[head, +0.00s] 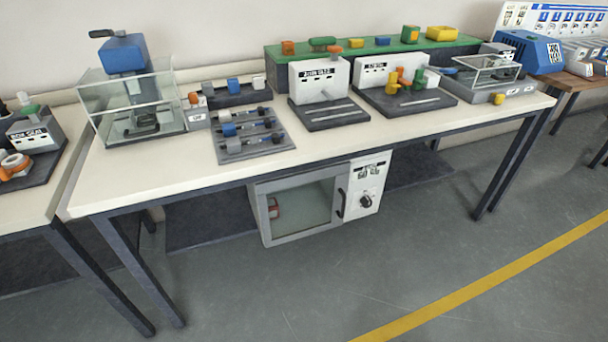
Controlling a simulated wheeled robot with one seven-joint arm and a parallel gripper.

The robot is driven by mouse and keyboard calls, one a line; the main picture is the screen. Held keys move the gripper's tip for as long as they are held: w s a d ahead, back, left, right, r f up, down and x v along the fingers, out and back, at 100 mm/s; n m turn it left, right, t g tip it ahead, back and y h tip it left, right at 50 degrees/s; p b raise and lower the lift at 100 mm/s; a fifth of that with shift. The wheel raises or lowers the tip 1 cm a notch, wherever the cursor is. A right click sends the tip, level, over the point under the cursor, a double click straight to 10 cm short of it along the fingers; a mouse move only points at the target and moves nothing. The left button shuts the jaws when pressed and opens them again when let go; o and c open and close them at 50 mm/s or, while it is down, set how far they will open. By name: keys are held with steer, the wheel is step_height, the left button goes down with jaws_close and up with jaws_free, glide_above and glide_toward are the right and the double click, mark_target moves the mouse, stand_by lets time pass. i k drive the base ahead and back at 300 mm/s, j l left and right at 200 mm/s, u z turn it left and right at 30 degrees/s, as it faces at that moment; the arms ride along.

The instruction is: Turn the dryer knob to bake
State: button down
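The dryer (296,207) is a grey box with a glass door, set under the middle of the long table. Its white control panel (372,180) is on the right of the door. A dark round knob (366,201) sits low on this panel. Small dark markings (369,170) are above the knob, too small to read, so I cannot tell its setting. A dark handle (341,203) runs along the door's right edge, and the door looks shut. A small red object (273,207) shows behind the glass. My gripper is not in view.
The cream table (180,181) overhangs the dryer and carries a glass-sided press (125,85), a grey tool rack (252,133) and several white-panelled stations. Dark table legs (505,165) stand at both ends. The grey floor in front is clear, with a yellow line (480,282).

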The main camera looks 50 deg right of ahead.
mark_target(366, 201)
steer(key=z, duration=1.25)
steer(key=i+j+z, duration=0.15)
steer(key=j+z, duration=0.8)
steer(key=i+l, duration=0.05)
